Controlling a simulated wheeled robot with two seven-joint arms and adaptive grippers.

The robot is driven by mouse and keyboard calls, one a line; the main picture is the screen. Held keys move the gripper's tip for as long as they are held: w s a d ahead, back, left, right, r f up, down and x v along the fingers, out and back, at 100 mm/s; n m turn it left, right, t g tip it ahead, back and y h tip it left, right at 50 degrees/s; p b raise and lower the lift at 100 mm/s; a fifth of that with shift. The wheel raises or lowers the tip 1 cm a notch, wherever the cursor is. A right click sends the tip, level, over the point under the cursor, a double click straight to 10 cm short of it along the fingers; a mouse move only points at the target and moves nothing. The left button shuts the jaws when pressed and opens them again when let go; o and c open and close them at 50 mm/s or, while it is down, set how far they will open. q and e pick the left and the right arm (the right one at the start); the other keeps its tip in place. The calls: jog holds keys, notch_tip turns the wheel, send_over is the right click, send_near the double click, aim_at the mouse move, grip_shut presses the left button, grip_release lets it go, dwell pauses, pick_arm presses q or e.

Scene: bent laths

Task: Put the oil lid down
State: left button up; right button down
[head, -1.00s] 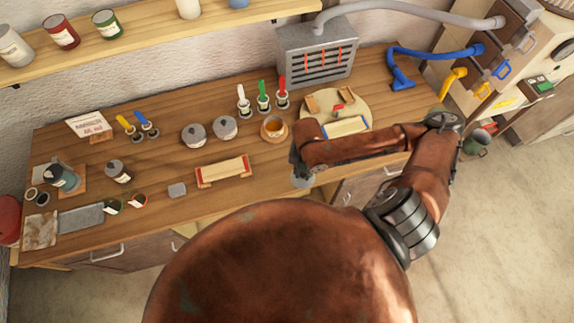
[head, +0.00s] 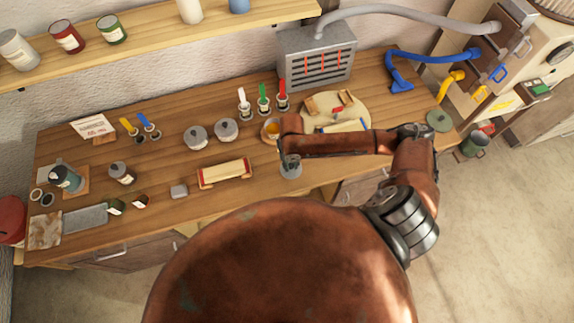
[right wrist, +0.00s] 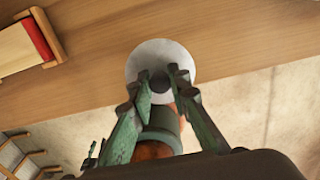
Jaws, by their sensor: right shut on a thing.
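The oil lid (right wrist: 183,60) is a pale grey disc with a dark knob, seen from above in the right wrist view. My right gripper (right wrist: 160,80) is shut on its knob. In the head view the lid (head: 291,172) shows under my right gripper (head: 289,160), at the bench's front edge. The wrist view shows the lid overlapping that edge; its height above the wood is hard to tell. The open oil pot (head: 270,130), with amber contents, stands behind and left of the gripper, partly hidden by my arm. My left gripper is out of view.
A cream block with red ends (head: 224,172) lies left of the lid. Two lidded grey pots (head: 196,137) stand farther back. A round board (head: 345,107) with pieces lies behind my right arm. Bare bench wood (head: 255,190) lies between the block and the lid.

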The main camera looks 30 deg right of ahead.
jog(key=w+f, duration=0.2)
jog(key=f, duration=0.1)
jog(key=shift+w+a, duration=0.1)
jog(key=shift+w, duration=0.3)
jog(key=shift+f, duration=1.65)
jog(key=c, duration=1.8)
grip_release()
jog(key=shift+f, duration=0.15)
notch_tip(320, 180, up, 12)
jog(key=shift+w+r, duration=0.1)
jog(key=shift+r, duration=0.1)
jog(key=shift+a+f, duration=0.1)
